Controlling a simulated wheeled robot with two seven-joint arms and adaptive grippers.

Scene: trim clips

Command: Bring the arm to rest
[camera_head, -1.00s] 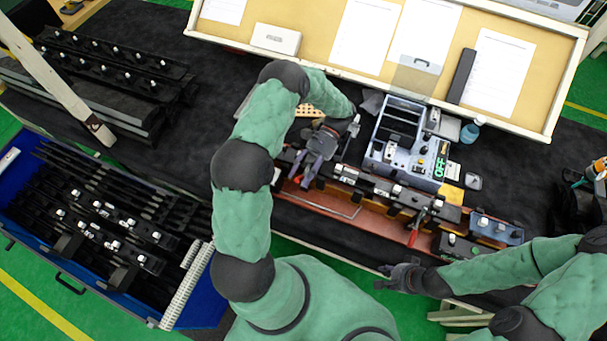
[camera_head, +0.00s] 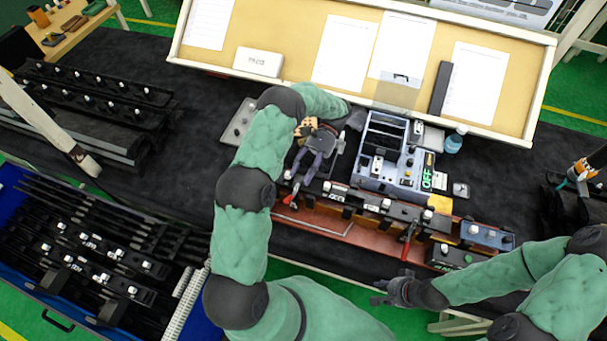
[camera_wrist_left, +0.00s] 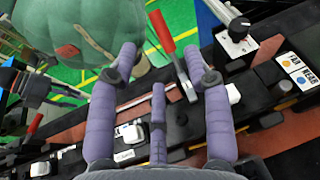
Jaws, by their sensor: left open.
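My left gripper (camera_head: 314,158) hangs over the left end of the work fixture (camera_head: 330,228). Its purple fingers are open and empty, and they spread wide in the left wrist view (camera_wrist_left: 160,65). Below them runs a black trim bar (camera_head: 372,204) with white clips, lying in the fixture. A red-handled clamp (camera_wrist_left: 162,32) shows between and just beyond the fingers in the wrist view; I cannot tell whether a finger touches it. My right gripper (camera_head: 396,290) is low in front of the fixture, apart from it, and too small to read its fingers.
A grey device tray (camera_head: 375,182) with a lit green OFF label stands behind the fixture. A second red clamp handle (camera_head: 407,245) sticks up farther right. A blue bin (camera_head: 205,328) of black bars stands at left, a rack of bars (camera_head: 75,125) behind it. A sloped paper board (camera_head: 300,75) borders the back.

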